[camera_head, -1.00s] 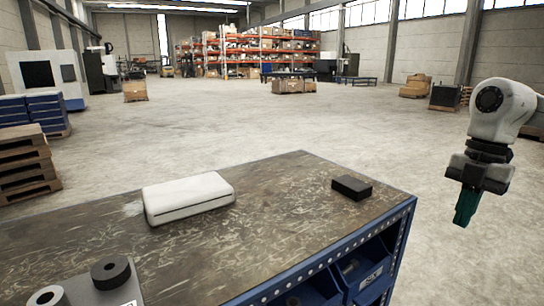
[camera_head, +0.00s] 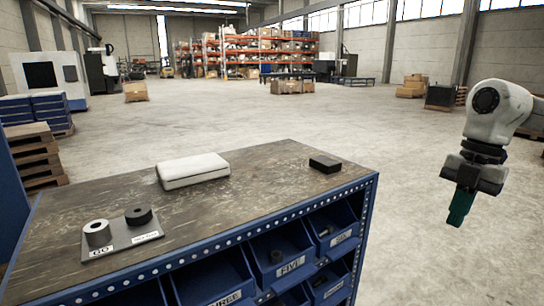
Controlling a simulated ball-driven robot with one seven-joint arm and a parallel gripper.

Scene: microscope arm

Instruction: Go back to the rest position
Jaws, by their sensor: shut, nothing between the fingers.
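My gripper (camera_head: 460,207) hangs at the right of the head view, pointing down, with its green fingers shut and nothing between them. It is out over the floor, to the right of the workbench (camera_head: 110,212) and clear of it. My white arm comes in from the right edge and bends down to the gripper.
On the bench lie a white case (camera_head: 193,171), a black block (camera_head: 325,164) near the far right corner, and a labelled plate (camera_head: 112,246) with a grey ring (camera_head: 97,233) and a black ring (camera_head: 139,215). Labelled blue bins (camera_head: 283,254) fill its front. Open floor surrounds my gripper.

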